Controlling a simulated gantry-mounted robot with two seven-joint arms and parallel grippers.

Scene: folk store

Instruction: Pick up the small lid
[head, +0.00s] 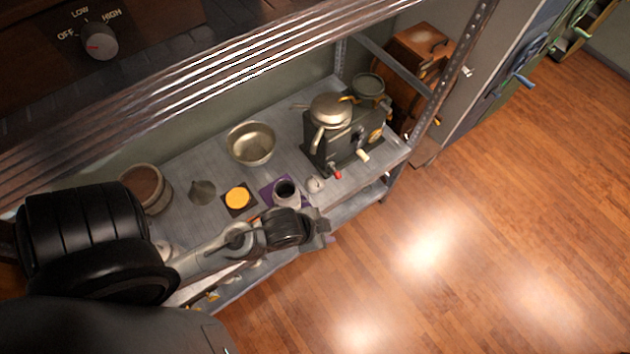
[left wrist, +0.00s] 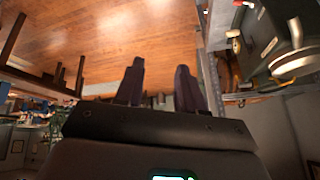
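A small round silvery piece (head: 316,184), which looks like the small lid, lies on the metal shelf (head: 225,222) beside a pale jar with a dark opening (head: 286,192). It is too small to make out fully. My left gripper (head: 326,232) is at the shelf's front edge, in front of the jar and apart from the silvery piece. In the left wrist view its two dark fingers (left wrist: 160,68) stand apart with nothing between them. I cannot pick out the lid in the left wrist view. My right gripper is not in view.
A dark green stove-like device (head: 345,140) with pans stands right on the shelf and shows in the left wrist view (left wrist: 273,40). A metal bowl (head: 251,143), grey cone (head: 202,191), orange disc (head: 238,198) and wooden bucket (head: 147,188) stand left.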

